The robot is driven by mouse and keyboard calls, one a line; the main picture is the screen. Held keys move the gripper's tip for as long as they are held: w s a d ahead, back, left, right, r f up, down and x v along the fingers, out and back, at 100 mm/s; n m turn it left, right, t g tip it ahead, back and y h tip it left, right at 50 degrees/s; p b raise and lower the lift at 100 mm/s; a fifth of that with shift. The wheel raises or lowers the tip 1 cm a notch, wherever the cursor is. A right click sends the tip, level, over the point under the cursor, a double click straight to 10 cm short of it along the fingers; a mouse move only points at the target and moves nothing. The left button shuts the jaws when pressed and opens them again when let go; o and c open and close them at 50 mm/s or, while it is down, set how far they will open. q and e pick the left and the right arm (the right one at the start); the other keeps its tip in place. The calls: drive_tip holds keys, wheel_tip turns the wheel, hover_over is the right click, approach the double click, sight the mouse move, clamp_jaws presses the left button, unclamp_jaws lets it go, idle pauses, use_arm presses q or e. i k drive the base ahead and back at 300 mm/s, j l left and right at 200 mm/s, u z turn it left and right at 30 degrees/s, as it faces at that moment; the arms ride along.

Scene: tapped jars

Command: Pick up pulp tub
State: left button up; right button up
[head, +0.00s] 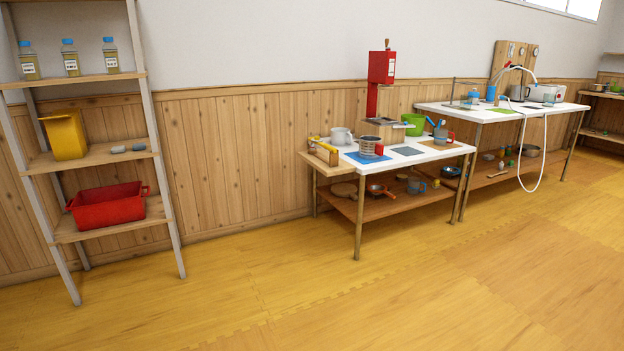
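No label marks anything as the pulp tub, so I cannot tell which container it is. A green tub (414,124) stands at the back of the nearer white table (437,156), beside a red press-like stand (381,70). A red rectangular bin (107,206) sits on the low board of the ladder shelf at left. A yellow container (65,134) stands on the board above it. Neither of my grippers is in view.
The ladder shelf (102,155) also holds several labelled bottles (70,58). A mesh-like pot (367,146) stands on the nearer table, with a pan (378,190) below. A second table (470,110) with a white hose stands behind right. The yellow floor (300,290) is clear.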

sight(339, 136)
drive_tip(key=i, duration=2.85)
